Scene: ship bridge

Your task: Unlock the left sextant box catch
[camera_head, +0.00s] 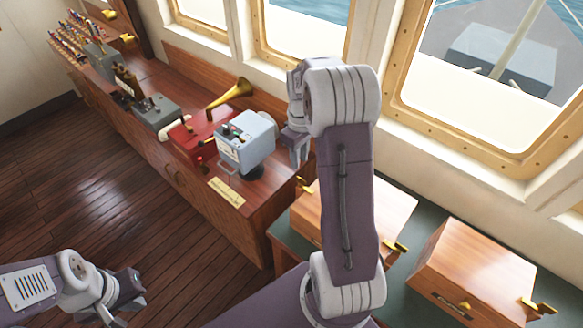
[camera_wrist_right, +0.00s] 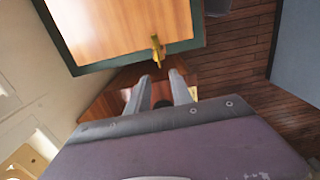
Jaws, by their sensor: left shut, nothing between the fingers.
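Two wooden boxes with brass catches stand on the green-topped table. The nearer-left box (camera_head: 397,207) is partly hidden behind my right arm. Its left brass catch (camera_head: 304,185) shows just below my right gripper (camera_head: 301,160), and its right catch (camera_head: 397,248) shows past my forearm. In the right wrist view, the catch (camera_wrist_right: 156,48) stands at the box edge, just beyond the fingertips. My right gripper (camera_wrist_right: 162,82) is open, its fingers apart with nothing visible held. My left gripper (camera_head: 135,297) is shut and empty, low over the floor at the left.
The second wooden box (camera_head: 476,268), with its own brass catches, stands to the right. A wooden counter holds a pale blue instrument (camera_head: 246,140), a red box (camera_head: 192,140) and a brass horn (camera_head: 232,95). Windows line the back. The floor at left is clear.

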